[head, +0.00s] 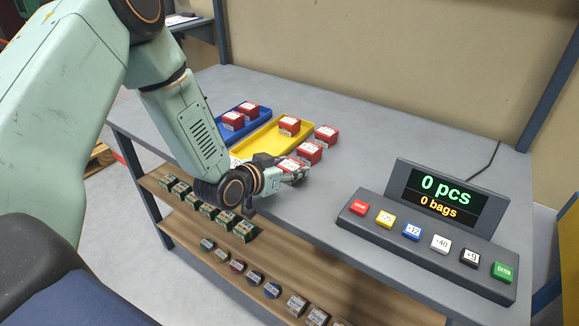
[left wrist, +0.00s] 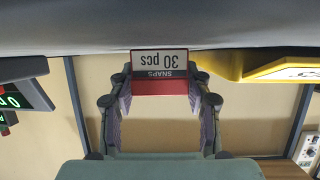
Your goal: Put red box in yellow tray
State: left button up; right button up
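The red box (left wrist: 160,64) has a white label reading "SNAPS 30 pcs", upside down in the left wrist view. My left gripper (left wrist: 161,88) has a finger pad against each side of it, with no gap showing. In the head view the gripper (head: 298,175) is at the nearest red box (head: 288,164) of a short row, right of the yellow tray (head: 243,150). Whether the box is lifted is unclear. One red box (head: 289,126) is inside the yellow tray. Two more red boxes (head: 326,135) (head: 309,153) stand beside it. My right gripper is not in view.
A blue tray (head: 222,137) with two red boxes lies left of the yellow tray. A counter console (head: 430,240) with coloured buttons shows "0 pcs, 0 bags" at the right. The table's far right is clear.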

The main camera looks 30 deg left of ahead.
pick_arm(q)
jog(key=o, duration=0.3)
jog(key=shift+o, duration=0.2)
